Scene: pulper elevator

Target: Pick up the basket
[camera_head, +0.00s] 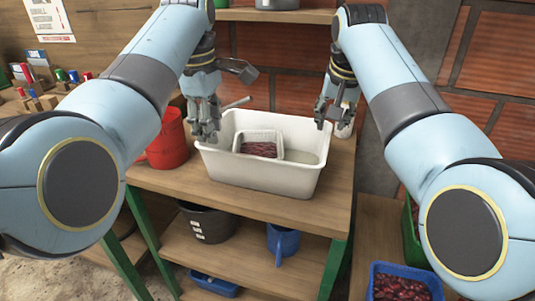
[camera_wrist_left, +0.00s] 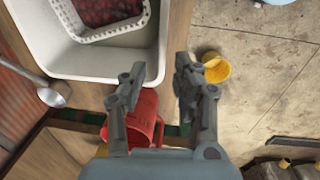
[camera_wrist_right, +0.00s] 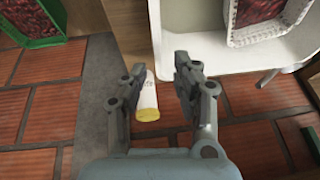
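A small white basket (camera_head: 276,140) with dark red cherries (camera_head: 258,149) sits inside a larger white tub (camera_head: 262,178) on the wooden table. The basket also shows in the left wrist view (camera_wrist_left: 136,22) and in the right wrist view (camera_wrist_right: 238,38). My left gripper (camera_head: 207,135) is open and empty at the tub's left rim, to the left of the basket. My right gripper (camera_head: 332,120) is open and empty near the tub's right back corner, to the right of the basket. Neither gripper touches the basket.
A red pitcher (camera_head: 168,140) stands left of the tub. A ladle (camera_wrist_left: 50,95) lies by the tub, and a white bottle (camera_wrist_right: 147,100) is near my right gripper. A black bucket (camera_head: 207,222) and blue jug (camera_head: 282,241) are below. A blue crate (camera_head: 432,284) holds cherries.

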